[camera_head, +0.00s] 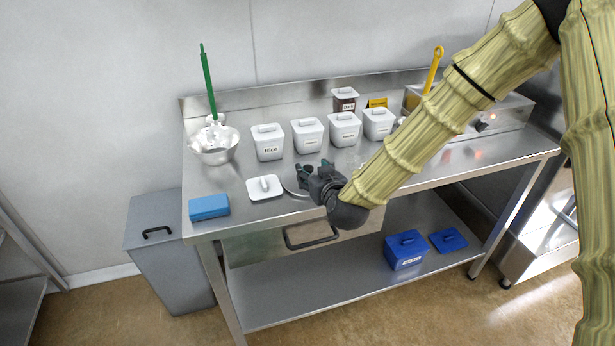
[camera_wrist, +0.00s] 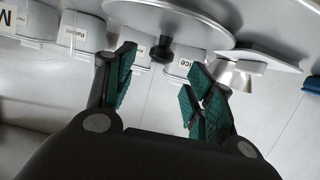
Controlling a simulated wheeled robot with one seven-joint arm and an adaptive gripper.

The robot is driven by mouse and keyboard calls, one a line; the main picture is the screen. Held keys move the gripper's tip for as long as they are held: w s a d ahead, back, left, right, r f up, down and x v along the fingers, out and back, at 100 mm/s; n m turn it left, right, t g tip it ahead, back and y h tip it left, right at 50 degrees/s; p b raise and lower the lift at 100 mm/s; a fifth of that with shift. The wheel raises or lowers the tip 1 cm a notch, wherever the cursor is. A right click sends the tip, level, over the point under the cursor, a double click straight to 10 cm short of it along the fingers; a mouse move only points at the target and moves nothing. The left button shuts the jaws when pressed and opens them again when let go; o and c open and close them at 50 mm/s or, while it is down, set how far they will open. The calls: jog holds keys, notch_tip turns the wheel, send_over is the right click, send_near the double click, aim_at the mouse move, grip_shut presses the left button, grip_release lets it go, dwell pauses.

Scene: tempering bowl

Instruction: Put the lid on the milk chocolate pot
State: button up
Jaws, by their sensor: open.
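A round metal lid (camera_head: 292,187) lies at the front of the steel table, mostly hidden behind my gripper in the head view. In the wrist view, which is upside down, the lid (camera_wrist: 175,12) shows large with its black knob (camera_wrist: 160,50). My gripper (camera_head: 316,168) is over the lid and open. In the wrist view its green-padded fingers (camera_wrist: 162,85) stand apart, with the knob seen between them; I see no grip on it. A steel heated unit (camera_head: 510,108) with a yellow-handled spatula stands at the right, partly behind my arm. I cannot make out the milk chocolate pot.
Several white lidded tubs (camera_head: 307,136) stand in a row behind the lid, with a dark-filled tub (camera_head: 345,100) behind them. A blue box (camera_head: 404,252) sits below.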

aim_at(309, 168)
jog(key=shift+f+p+x, duration=0.2)
jog(key=shift+p+x, duration=0.65)
jog(key=shift+x, duration=2)
jog(key=shift+d, duration=0.1)
grip_shut()
